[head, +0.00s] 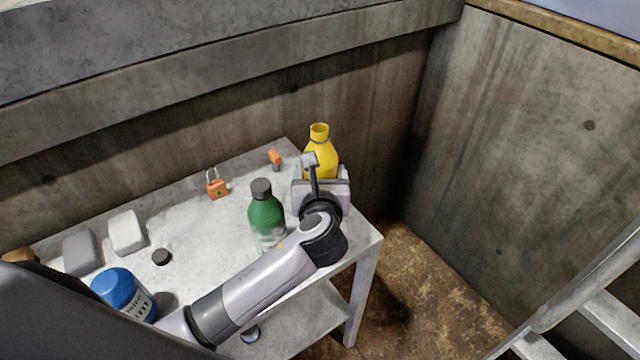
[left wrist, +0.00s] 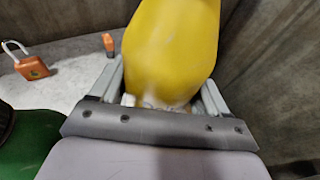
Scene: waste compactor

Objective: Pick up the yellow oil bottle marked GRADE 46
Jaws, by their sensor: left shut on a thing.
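My left gripper (head: 319,178) is shut on the bottle's body from the near side. In the left wrist view the yellow bottle (left wrist: 172,45) fills the space between the two fingers of the left gripper (left wrist: 165,90). The GRADE 46 marking is not readable in either view. I cannot tell whether the bottle's base touches the table, because the gripper hides it. My right gripper is not in view.
A green bottle (head: 266,212) with a dark cap stands left of my left gripper. An orange padlock (head: 217,187), a small orange item (head: 274,157), a black cap (head: 161,257), two pale blocks and a blue-lidded jar (head: 122,290) share the table (head: 205,240). Walls stand behind and right.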

